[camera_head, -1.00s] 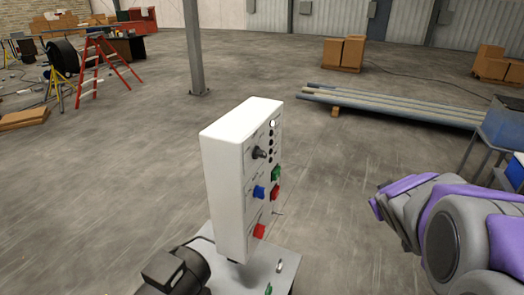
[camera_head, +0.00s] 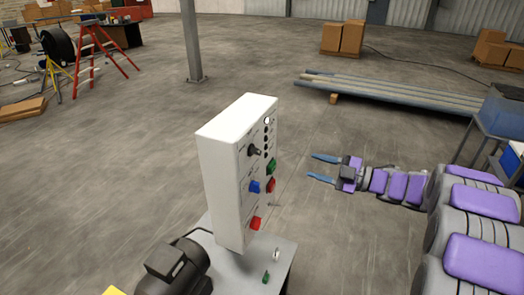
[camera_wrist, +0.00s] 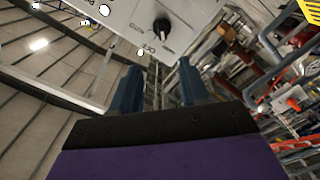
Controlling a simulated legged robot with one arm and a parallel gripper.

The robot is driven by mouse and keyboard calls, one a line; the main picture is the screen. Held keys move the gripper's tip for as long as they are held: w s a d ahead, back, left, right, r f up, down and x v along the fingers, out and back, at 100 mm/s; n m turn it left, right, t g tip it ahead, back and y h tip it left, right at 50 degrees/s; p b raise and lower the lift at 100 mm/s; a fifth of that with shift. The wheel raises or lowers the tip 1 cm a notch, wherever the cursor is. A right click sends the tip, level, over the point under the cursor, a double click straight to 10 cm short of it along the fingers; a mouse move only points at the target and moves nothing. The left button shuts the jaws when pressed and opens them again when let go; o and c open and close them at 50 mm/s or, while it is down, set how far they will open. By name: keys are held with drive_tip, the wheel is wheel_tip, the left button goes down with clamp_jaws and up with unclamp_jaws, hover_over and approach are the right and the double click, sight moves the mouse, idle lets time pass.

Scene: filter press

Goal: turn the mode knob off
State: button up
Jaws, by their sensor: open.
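A white control box (camera_head: 222,180) stands upright on a grey stand. Its right-hand face carries a black rotary knob (camera_head: 254,151) near the top, a blue knob (camera_head: 255,186) and a red knob (camera_head: 255,223) below it. Labels are too small to read, so I cannot confirm which is the mode knob. My gripper (camera_head: 312,167) is open and empty, with blue fingers pointing at this face across a clear gap. In the wrist view, a black knob (camera_wrist: 162,26) on the white panel (camera_wrist: 130,15) lies beyond my fingertips (camera_wrist: 160,70), roughly centred between them, and untouched.
Green (camera_head: 271,166) and red (camera_head: 271,185) controls sit beside the knobs, under a column of small round ones. A black motor (camera_head: 175,268) is in front of the box. Long pipes (camera_head: 395,95) lie behind my arm.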

sight(259, 152)
drive_tip(key=x, duration=1.7)
drive_tip(key=shift+s+a, duration=0.2)
drive_tip(key=shift+a, duration=0.25)
drive_tip(key=shift+c, duration=0.3)
drive_tip(key=shift+d, duration=0.15)
clamp_jaws()
